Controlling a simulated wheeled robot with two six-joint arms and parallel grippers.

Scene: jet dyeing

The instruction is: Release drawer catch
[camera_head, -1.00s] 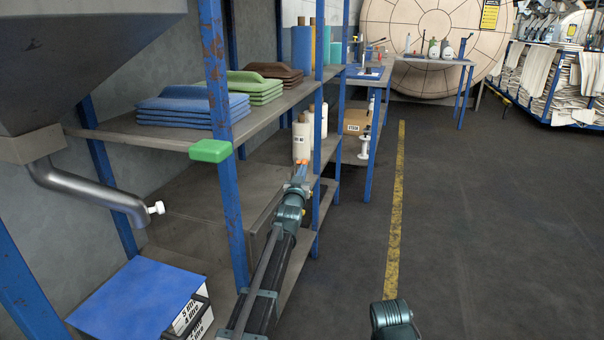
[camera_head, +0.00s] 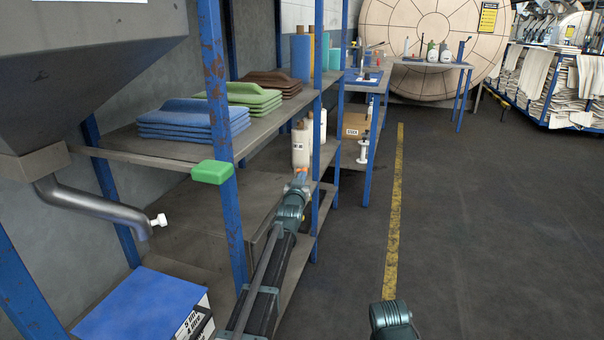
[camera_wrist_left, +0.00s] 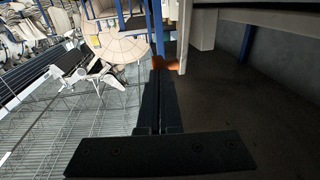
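A small orange piece, which looks like the drawer catch (camera_head: 301,171), shows at the far end of my left arm in the head view. It also shows in the left wrist view (camera_wrist_left: 166,62), at the fingertips and next to a pale upright edge. My left gripper (camera_wrist_left: 158,75) has its dark fingers close together, pointing at the orange piece. I cannot tell whether they touch it.
A rusty blue shelf post (camera_head: 228,200) with a green block (camera_head: 212,172) stands left of my arm. Folded blue cloths (camera_head: 190,120) lie on the shelf (camera_head: 150,147). The floor right of the yellow line is clear.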

